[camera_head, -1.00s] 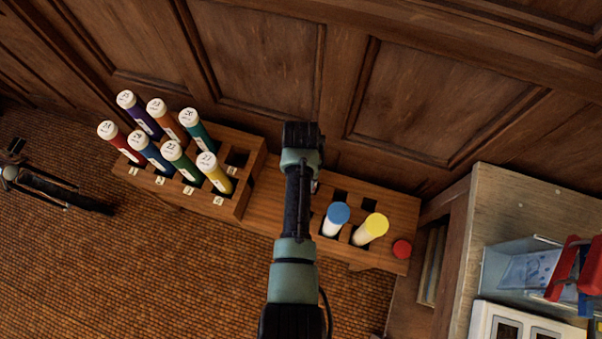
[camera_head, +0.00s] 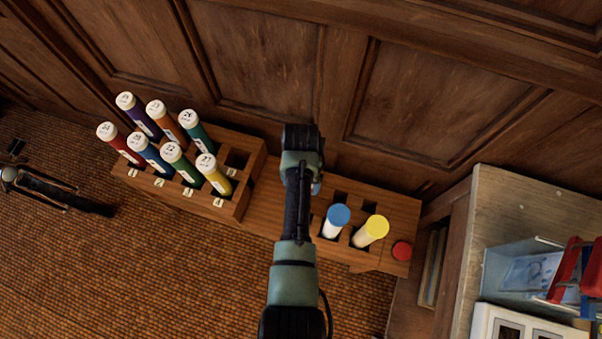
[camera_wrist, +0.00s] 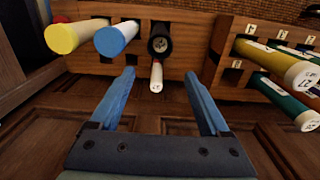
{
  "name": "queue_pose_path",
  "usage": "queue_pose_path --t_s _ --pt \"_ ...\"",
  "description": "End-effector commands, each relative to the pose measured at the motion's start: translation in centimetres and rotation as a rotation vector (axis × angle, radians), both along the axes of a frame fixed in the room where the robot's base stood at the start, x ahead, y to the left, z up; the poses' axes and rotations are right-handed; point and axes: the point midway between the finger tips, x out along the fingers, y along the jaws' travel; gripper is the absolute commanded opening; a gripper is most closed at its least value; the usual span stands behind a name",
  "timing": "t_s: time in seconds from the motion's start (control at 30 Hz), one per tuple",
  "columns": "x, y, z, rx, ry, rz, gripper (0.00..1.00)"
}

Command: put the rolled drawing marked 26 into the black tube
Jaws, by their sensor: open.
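The black tube (camera_wrist: 160,33) stands in the wooden holder, its round mouth toward the camera in the wrist view. Something pale shows inside that mouth. A slim white roll (camera_wrist: 156,80) with a reddish band shows just below it, between my fingertips in the picture. I cannot read its mark or tell whether it touches the tube. My gripper (camera_wrist: 160,73) is open, with both blue fingers apart and nothing clamped. In the head view my arm hides the tube.
The left rack (camera_head: 243,188) holds several coloured rolls with white numbered ends and has an empty slot at back right. A blue-capped tube (camera_head: 336,216), a yellow-capped tube (camera_head: 372,230) and a red cap (camera_head: 401,251) are right of my arm. The panelled wall (camera_head: 420,95) is close behind.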

Motion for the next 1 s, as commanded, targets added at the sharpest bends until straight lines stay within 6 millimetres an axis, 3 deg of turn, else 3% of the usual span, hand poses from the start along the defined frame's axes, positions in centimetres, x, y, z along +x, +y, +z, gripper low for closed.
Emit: queue_pose_path --t_s 0.17,0.5,0.7,1.0 --pt "0.1 0.0 1.5 0.000 -0.003 0.000 0.80" --pt "0.2 0.0 8.7 0.000 -0.006 0.000 0.80" --pt "0.1 0.0 11.8 0.000 -0.004 -0.001 0.80" --pt "0.0 0.0 12.9 0.000 0.000 0.000 0.80"
